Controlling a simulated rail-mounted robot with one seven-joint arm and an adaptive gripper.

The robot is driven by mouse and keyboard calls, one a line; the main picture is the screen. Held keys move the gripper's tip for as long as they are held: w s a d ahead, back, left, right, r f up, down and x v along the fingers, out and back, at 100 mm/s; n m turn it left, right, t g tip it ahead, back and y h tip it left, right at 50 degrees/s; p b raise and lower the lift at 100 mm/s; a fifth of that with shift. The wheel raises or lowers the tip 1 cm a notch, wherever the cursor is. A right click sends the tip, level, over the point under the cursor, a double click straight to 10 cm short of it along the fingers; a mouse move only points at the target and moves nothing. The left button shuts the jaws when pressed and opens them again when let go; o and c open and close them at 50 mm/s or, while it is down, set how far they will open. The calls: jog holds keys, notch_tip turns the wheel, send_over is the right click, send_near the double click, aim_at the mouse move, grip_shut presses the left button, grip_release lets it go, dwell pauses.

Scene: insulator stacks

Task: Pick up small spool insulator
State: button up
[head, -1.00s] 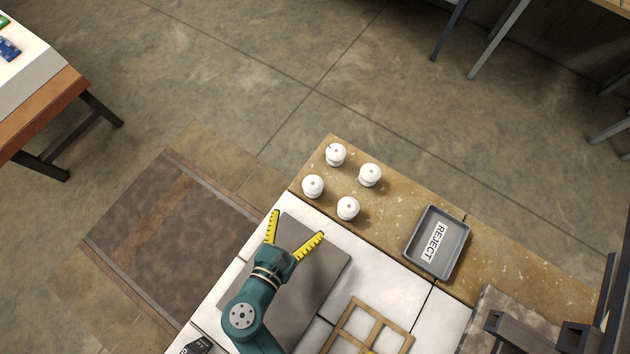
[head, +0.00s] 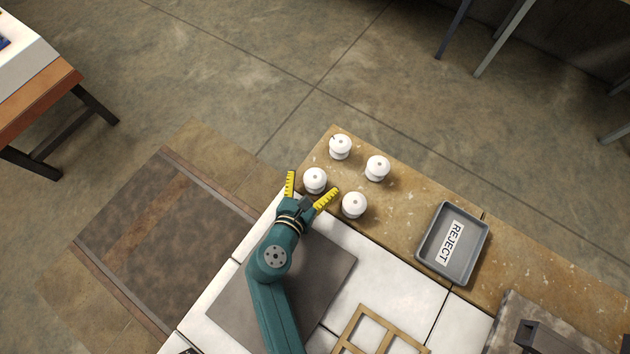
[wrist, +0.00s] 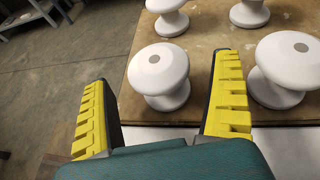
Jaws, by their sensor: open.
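Several white spool insulators stand upright on the brown strip at the far end of the table. The near-left spool insulator (head: 315,180) also shows in the wrist view (wrist: 159,76), ahead of the gap between the fingers. A near-right one (head: 354,205) is just right of my right finger. Two more stand behind, a far-left one (head: 340,146) and a far-right one (head: 377,167). They look much alike in size. My gripper (head: 313,186) is open and empty, its yellow-faced fingers spread to either side of the near-left insulator's front; contact is not visible.
A grey REJECT tray (head: 452,243) stands to the right on the table. A grey mat (head: 325,270) lies under my arm, and a wooden divided frame (head: 375,330) is at the front. The table's left edge drops to the floor.

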jog(key=shift+x, duration=1.05)
jog(key=shift+s, duration=0.1)
jog(key=c, duration=1.3)
